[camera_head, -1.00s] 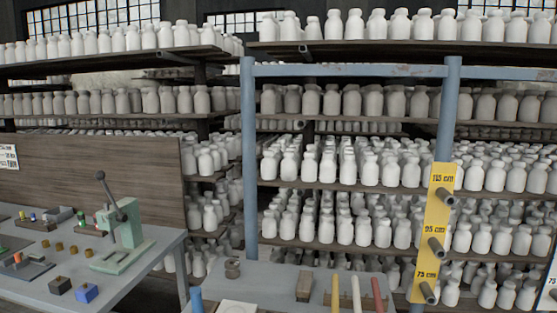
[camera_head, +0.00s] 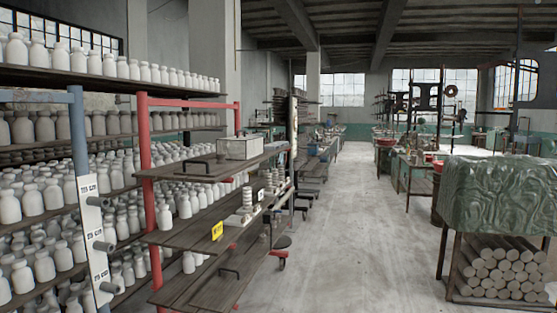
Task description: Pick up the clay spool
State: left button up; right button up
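I cannot pick out a clay spool for certain in this view. A small pale stacked piece (camera_head: 247,198) stands on the middle board of the red-framed rack, left of centre. It is too small to tell whether it is a spool. More pale pieces (camera_head: 270,180) stand behind it on the same rack. Neither of my grippers is in view.
The red-framed rack (camera_head: 145,175) has wooden boards, a pale box (camera_head: 239,148) and a yellow tag (camera_head: 217,231). White bottles (camera_head: 34,199) fill the left shelves. A green-draped stand (camera_head: 500,195) over stacked cylinders (camera_head: 497,268) is at right. The floor aisle (camera_head: 350,230) is clear.

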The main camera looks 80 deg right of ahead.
aim_at(221, 157)
jog(key=z, duration=2.4)
jog(key=i+l+z, duration=0.5)
jog(key=i, duration=0.2)
jog(key=i+l+z, duration=0.3)
jog(key=i, duration=0.45)
jog(key=i+l+z, duration=0.1)
jog(key=i+z, duration=0.2)
jog(key=i, duration=0.4)
